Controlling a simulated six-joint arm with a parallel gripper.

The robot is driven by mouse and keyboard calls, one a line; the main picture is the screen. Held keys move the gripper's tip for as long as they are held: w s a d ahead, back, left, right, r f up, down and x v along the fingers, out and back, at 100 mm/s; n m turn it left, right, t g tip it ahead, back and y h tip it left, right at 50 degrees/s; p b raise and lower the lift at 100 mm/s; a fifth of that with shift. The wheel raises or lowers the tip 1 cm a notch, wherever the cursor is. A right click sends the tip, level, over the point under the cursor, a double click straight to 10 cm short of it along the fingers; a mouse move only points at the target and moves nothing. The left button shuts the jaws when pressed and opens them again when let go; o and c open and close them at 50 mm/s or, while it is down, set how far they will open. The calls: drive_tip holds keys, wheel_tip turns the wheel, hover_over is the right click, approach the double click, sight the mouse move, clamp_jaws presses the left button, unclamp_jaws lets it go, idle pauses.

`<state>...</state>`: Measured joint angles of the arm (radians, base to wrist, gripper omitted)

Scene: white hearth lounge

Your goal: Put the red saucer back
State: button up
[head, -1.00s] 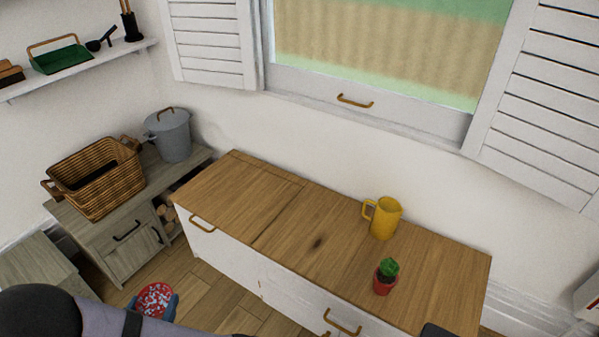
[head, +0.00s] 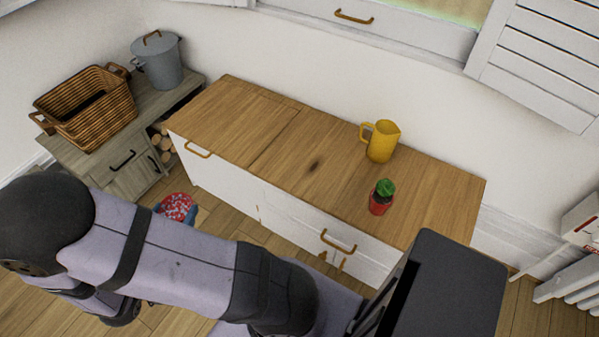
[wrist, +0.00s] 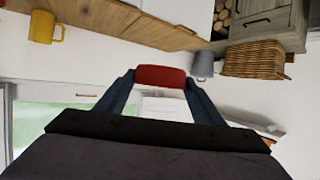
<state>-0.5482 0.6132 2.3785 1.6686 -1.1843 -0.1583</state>
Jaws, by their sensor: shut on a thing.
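In the wrist view my gripper (wrist: 160,78) is shut on the red saucer (wrist: 160,74), which shows edge-on as a red band between the two fingertips. The saucer does not show in the head view. In the wrist view the wooden sideboard's edge (wrist: 130,18), the yellow jug (wrist: 44,27) and the wicker basket (wrist: 255,62) lie beyond the gripper, seen upside down or tilted. The gripper's fingers cannot be made out in the head view.
The wooden-topped sideboard (head: 275,150) carries a yellow jug (head: 381,142) and a potted cactus (head: 381,198); its left half is bare. A grey bench (head: 110,150) holds the wicker basket (head: 88,108) and a grey pot (head: 158,60). A red-and-white patterned round thing (head: 177,206) is on the floor.

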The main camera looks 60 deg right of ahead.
drive_tip(key=s+d+f+m+g+h+b, duration=0.1)
drive_tip(key=s+d+f+m+g+b, duration=0.25)
drive_tip(key=d, duration=0.55)
drive_tip(key=s+d+f+m+g+h+b, duration=0.1)
drive_tip(key=s+d+f+m+g+b, duration=0.25)
drive_tip(key=d, duration=0.55)
drive_tip(key=s+d+f+m+g+y+b, duration=0.2)
drive_tip(key=s+d+f+m+g+b, duration=0.25)
drive_tip(key=s+d, duration=0.5)
drive_tip(key=s+d+f+m+g+y+b, duration=0.2)
drive_tip(key=s+d+f+m+g+b, duration=0.15)
drive_tip(key=s+d+b, duration=0.45)
drive_tip(key=r+n+t+h+p, duration=0.2)
drive_tip(key=n+t+h, duration=0.1)
drive_tip(key=n+t, duration=0.15)
hover_over(330, 186)
drive_tip(key=shift+f+g, duration=0.1)
drive_tip(key=shift+g, duration=0.35)
drive_tip(key=shift+f, duration=0.1)
drive_tip(key=shift+f+b, duration=2.35)
drive_tip(key=shift+f, duration=2.55)
